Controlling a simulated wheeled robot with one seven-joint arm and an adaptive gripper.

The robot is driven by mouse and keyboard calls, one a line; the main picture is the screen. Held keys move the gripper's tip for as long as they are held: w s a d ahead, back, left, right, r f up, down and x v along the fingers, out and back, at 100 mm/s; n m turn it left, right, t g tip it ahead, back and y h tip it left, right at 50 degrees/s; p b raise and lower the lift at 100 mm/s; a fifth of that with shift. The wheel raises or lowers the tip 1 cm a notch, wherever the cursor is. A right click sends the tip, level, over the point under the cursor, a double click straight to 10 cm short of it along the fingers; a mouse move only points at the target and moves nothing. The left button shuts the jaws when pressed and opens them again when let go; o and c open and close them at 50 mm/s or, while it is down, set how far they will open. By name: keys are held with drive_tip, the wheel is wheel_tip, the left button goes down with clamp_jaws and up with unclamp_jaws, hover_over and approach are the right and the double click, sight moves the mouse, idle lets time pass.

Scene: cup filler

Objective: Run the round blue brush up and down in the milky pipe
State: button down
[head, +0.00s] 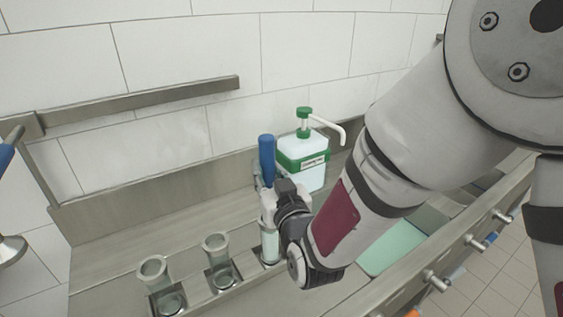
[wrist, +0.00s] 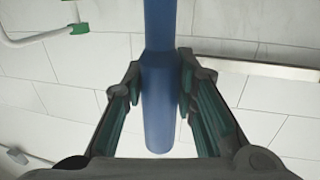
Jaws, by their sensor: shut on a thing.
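My gripper (head: 272,192) is shut on the blue handle (head: 267,150) of the brush. The handle stands upright and rises above my fingers. In the wrist view the handle (wrist: 160,105) runs between the two finger pads, and my gripper (wrist: 160,85) touches it on both sides. A whitish, cloudy pipe (head: 269,245) stands upright in the steel counter right below my gripper, partly covered by it. The brush's lower end is hidden behind my gripper and the pipe, so I cannot tell how deep it reaches.
Two clearer glass pipes (head: 217,258) (head: 156,280) stand in square openings to the left. A white and green pump bottle (head: 303,160) stands close behind my gripper. A steel rail (head: 140,102) crosses the tiled wall. A pale green surface (head: 400,243) and tap handles (head: 436,281) lie right.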

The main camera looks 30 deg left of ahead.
drive_tip(key=shift+f+b, duration=1.4)
drive_tip(key=shift+f, duration=1.45)
drive_tip(key=shift+r, duration=0.1)
drive_tip(key=shift+r+p, duration=1.95)
drive_tip(key=shift+r, duration=2.25)
drive_tip(key=shift+f, duration=0.1)
drive_tip(key=shift+w+f+b, duration=0.1)
drive_tip(key=shift+f+b, duration=2)
drive_tip(key=shift+f, duration=2.1)
drive_tip(key=shift+r, duration=0.1)
